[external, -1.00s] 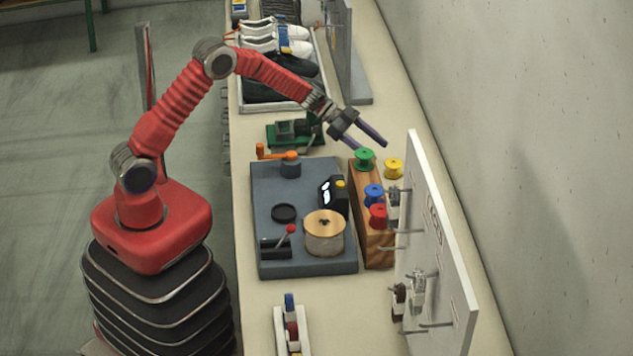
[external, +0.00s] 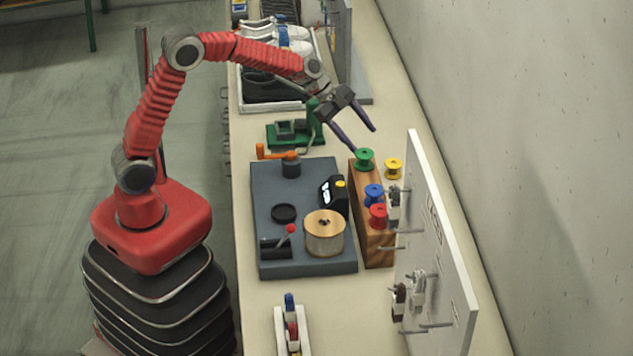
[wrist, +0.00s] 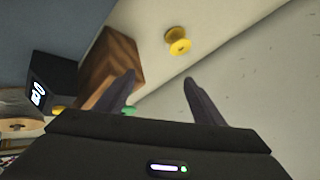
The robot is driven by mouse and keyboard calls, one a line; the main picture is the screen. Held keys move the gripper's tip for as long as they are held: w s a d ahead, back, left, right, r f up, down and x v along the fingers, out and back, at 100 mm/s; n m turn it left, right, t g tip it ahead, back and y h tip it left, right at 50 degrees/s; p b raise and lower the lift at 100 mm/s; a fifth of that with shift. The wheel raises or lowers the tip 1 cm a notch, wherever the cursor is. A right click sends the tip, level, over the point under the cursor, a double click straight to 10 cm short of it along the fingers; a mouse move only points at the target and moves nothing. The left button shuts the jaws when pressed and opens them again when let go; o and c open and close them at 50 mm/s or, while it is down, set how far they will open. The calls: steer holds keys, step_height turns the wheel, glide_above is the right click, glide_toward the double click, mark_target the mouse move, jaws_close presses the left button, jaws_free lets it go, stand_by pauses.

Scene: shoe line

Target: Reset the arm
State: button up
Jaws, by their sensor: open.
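My gripper (external: 363,138) is open and empty in the external view. It hangs above the bench near the back end of the wooden spool block (external: 370,225), above and behind the green spool (external: 364,159). My red arm is bent, with its elbow high at the left. In the wrist view both dark fingers of my gripper (wrist: 158,82) stand apart with nothing between them. The yellow spool (wrist: 178,41) shows beyond the fingertips, and the green spool (wrist: 130,111) is mostly hidden behind the left finger.
Blue and red spools stand on the block. A white pegboard (external: 438,245) stands at right. A shoe tray (external: 268,107) and green device (external: 293,132) are farther back.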

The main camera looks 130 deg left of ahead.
steer(key=w+d+r+h, duration=0.1)
steer(key=d+r, duration=0.2)
steer(key=d, duration=0.7)
steer(key=w+d+r+g, duration=0.1)
steer(key=d+r, duration=0.2)
steer(key=d, duration=0.8)
steer(key=w+d+r+h, duration=0.1)
steer(key=d+r, duration=0.3)
steer(key=d, duration=0.6)
steer(key=s+d+f+n, duration=0.1)
steer(key=s+d, duration=0.7)
steer(key=d, duration=0.4)
steer(key=s+d+f+n+g, duration=0.1)
steer(key=s+d+f, duration=0.1)
steer(key=s+d, duration=0.6)
steer(key=d, duration=0.3)
steer(key=shift+s+d+h, duration=0.35)
steer(key=shift+h, duration=0.05)
